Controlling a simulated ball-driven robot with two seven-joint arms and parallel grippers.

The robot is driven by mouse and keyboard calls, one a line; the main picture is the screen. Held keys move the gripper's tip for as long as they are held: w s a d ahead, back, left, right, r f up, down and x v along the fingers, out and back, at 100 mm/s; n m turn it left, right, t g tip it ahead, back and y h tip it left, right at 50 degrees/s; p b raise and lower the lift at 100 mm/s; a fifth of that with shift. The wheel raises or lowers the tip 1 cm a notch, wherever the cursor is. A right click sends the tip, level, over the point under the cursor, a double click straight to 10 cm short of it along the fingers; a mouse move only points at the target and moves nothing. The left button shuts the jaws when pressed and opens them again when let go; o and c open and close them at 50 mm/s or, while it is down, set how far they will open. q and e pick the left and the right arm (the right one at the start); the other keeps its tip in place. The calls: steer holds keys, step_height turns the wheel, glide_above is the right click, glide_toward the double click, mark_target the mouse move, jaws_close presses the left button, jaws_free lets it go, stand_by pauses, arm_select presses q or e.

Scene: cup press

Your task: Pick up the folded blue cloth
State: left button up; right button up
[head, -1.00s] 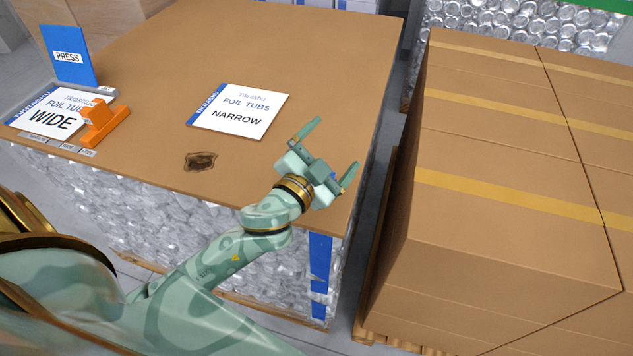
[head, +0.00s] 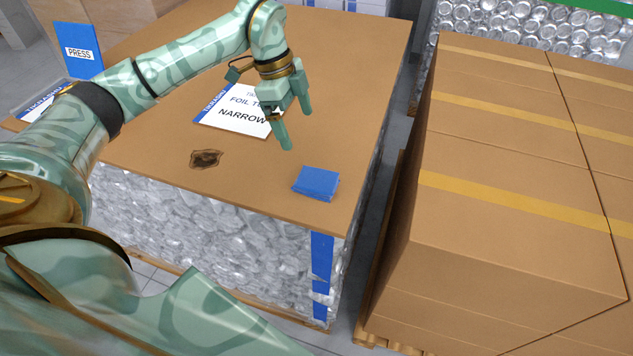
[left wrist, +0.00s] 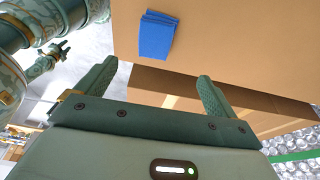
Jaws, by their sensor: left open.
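The folded blue cloth (head: 316,183) lies flat on the brown table top near its front right corner. It also shows in the left wrist view (left wrist: 156,38), at the top middle. My left gripper (head: 296,124) is open and empty, above the table and a little behind and left of the cloth, with its fingers pointing down. In the left wrist view its fingers (left wrist: 157,80) are spread apart, and the cloth is clear of them. What seems to be my right gripper (left wrist: 48,62) shows small at the upper left of the left wrist view; its jaws are unclear.
A white NARROW sign (head: 240,113) lies partly behind my left gripper. A dark patch (head: 206,158) marks the table top left of the cloth. A blue PRESS sign (head: 78,52) stands at the far left. Stacked cartons (head: 520,190) stand right of the table across a gap.

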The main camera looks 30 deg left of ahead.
arm_select(q)
glide_above(315, 178)
steer(key=a, duration=0.2)
steer(key=x, duration=0.3)
steer(key=a+x, duration=0.1)
steer(key=x, duration=0.2)
steer(key=a+b+x, duration=0.1)
steer(key=x, duration=0.2)
steer(key=shift+s+f, duration=0.15)
steer(key=shift+f, duration=0.3)
steer(key=x, duration=0.5)
steer(key=shift+s+d+f, duration=0.1)
steer(key=shift+s+f, duration=0.1)
steer(key=shift+s, duration=0.2)
steer(key=shift+r, duration=0.1)
steer(key=c, duration=1.1)
